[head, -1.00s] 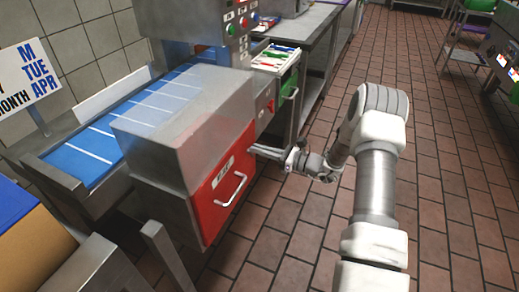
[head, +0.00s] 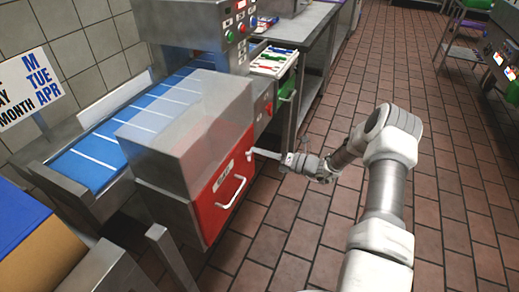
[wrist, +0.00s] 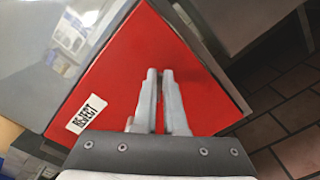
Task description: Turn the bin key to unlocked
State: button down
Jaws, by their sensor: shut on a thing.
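The red reject bin (head: 212,209) sits in the front of the grey conveyor machine, with a pale handle (head: 231,192) and a white label. The red front (wrist: 115,75) fills much of the wrist view and looks tilted there, with its REJECT label (wrist: 86,113) at lower left. My gripper (head: 252,152) reaches the upper right part of the red front. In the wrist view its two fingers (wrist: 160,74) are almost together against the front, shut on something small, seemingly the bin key. The key itself is hidden by the fingertips, so its angle cannot be told.
A grey, see-through cover (head: 185,125) stands above the bin, beside the blue conveyor belt (head: 95,150). A control panel (head: 238,25) with buttons rises behind. A metal bench (head: 310,40) stands beyond. The tiled floor (head: 290,230) to the right is clear.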

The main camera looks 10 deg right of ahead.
jog(key=m, duration=0.3)
jog(key=shift+w+d+f+m+p, duration=0.1)
jog(key=shift+w+f+m+p, duration=0.05)
jog(key=shift+f+m+p, duration=0.15)
jog(key=shift+f+m, duration=0.25)
jog(key=shift+m, duration=1.35)
jog(key=c, duration=1)
grip_release()
jog(key=shift+d, duration=0.1)
jog(key=p+v, duration=0.2)
jog(key=v, duration=1.5)
jog(key=shift+d, duration=0.1)
